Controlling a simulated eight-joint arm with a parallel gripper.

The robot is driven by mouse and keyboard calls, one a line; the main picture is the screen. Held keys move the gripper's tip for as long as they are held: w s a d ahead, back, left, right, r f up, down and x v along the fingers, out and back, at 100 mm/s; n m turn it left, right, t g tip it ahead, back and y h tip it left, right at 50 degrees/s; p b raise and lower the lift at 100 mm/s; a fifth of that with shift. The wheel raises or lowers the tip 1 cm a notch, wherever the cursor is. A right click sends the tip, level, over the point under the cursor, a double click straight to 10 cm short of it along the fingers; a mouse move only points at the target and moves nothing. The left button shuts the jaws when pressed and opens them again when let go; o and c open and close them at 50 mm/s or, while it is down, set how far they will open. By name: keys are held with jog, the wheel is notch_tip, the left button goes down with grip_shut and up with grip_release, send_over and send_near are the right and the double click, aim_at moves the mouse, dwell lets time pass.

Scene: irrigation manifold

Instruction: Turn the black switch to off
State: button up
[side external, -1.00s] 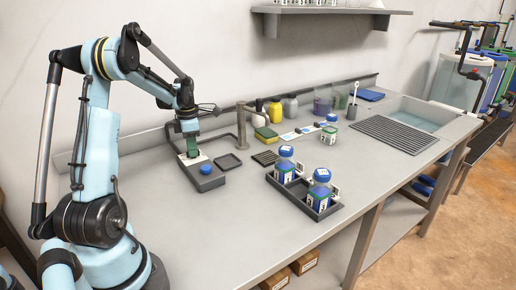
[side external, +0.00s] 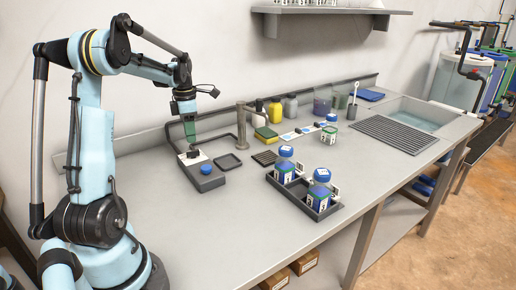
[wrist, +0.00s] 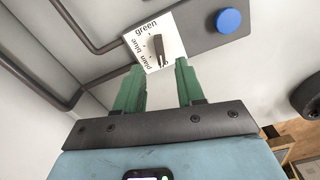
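The black switch (wrist: 157,48) stands on a white label plate (wrist: 176,28) reading "green", "blue" and "plain"; a fourth label at the lower right is mostly hidden. The switch's long shape runs from the plate's middle towards that hidden label. In the side external view the switch (side external: 192,154) sits on the back of a grey control box (side external: 208,183). My gripper (wrist: 158,66) has green fingers, spread apart and empty, one on each side of the switch's line.
A blue round button (wrist: 229,20) is on the same box. A dark pipe (wrist: 75,45) runs beside it. A metal post (side external: 241,128) and small black tray (side external: 228,161) stand to its right. Bottles in a dark rack (side external: 318,212) are further right. The front counter is clear.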

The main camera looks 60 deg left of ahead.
aim_at(194, 151)
notch_tip(194, 151, up, 6)
jog(key=shift+r, duration=0.25)
jog(key=w+d+r+m+t+y, duration=0.1)
jog(key=w+d+m, duration=0.1)
jog(key=d+m, duration=0.6)
jog(key=w+d+r+m+t, duration=0.1)
jog(key=w+d+m+t, duration=0.1)
jog(key=d+m, duration=0.6)
jog(key=s+d+f+m+t, duration=0.2)
jog(key=d+m, duration=0.6)
jog(key=d, duration=0.1)
jog(key=s+d+f+m+t+h, duration=0.1)
jog(key=s+d+f+m+t, duration=0.1)
jog(key=d+m, duration=0.7)
jog(key=shift+d+f, duration=0.25)
jog(key=shift+f, duration=0.25)
